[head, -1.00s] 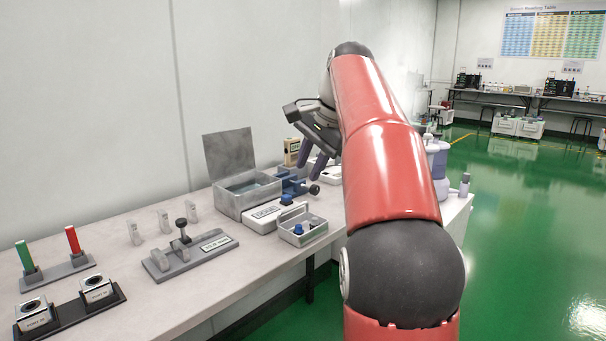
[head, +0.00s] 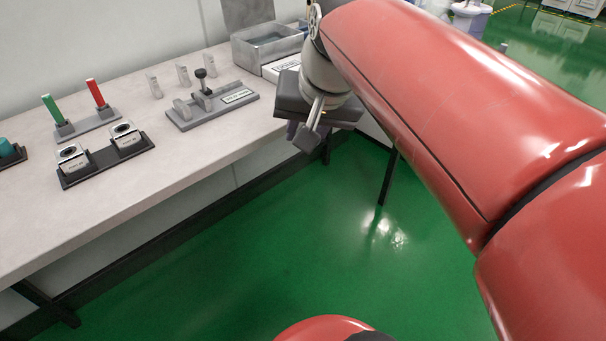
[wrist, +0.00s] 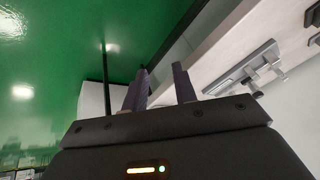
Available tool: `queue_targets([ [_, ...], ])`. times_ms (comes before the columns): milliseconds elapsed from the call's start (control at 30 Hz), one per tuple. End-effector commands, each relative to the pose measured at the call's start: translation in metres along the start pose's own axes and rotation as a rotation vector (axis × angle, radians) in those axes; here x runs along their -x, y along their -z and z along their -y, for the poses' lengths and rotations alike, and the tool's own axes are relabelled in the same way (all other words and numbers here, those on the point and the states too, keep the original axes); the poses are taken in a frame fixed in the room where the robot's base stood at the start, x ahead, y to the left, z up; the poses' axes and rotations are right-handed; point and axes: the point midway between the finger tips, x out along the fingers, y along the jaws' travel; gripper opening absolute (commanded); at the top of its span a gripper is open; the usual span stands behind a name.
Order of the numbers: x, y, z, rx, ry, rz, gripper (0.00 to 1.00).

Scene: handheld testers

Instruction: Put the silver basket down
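My gripper (head: 306,138) hangs past the front edge of the bench, over the green floor, in the head view. In the wrist view its two dark fingers (wrist: 159,88) stand apart with nothing visible between them. I cannot see a silver basket held by it. An open grey metal box (head: 262,50) with a raised lid stands at the back right of the bench, behind my gripper. I cannot tell whether this box is the silver basket. My arm and gripper hide part of the bench beside it.
On the bench (head: 205,135) are a grey fixture with a black knob (head: 208,100), several small grey blocks, a stand with green and red sticks (head: 84,122), and a black rack with two silver blocks (head: 105,158). Bare bench lies along the front. Green floor (head: 260,240) is open.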

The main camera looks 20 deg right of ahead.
Motion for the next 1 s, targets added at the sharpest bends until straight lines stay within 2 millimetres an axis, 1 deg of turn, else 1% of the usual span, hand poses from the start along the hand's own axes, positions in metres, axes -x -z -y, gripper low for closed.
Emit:
queue_targets([
  [33, -0.01, -0.029, -0.004, 0.084, -0.003, -0.008, 0.28],
  [100, -0.026, -0.061, -0.011, 0.194, -0.011, -0.02, 0.28],
  [200, -0.044, -0.095, -0.021, 0.316, -0.018, -0.034, 0.28],
  [300, -0.056, -0.115, -0.027, 0.391, -0.023, -0.04, 0.28],
  [433, -0.063, -0.124, -0.03, 0.426, -0.026, -0.044, 0.28],
  [1000, -0.062, -0.124, -0.03, 0.423, -0.026, -0.042, 0.28],
])
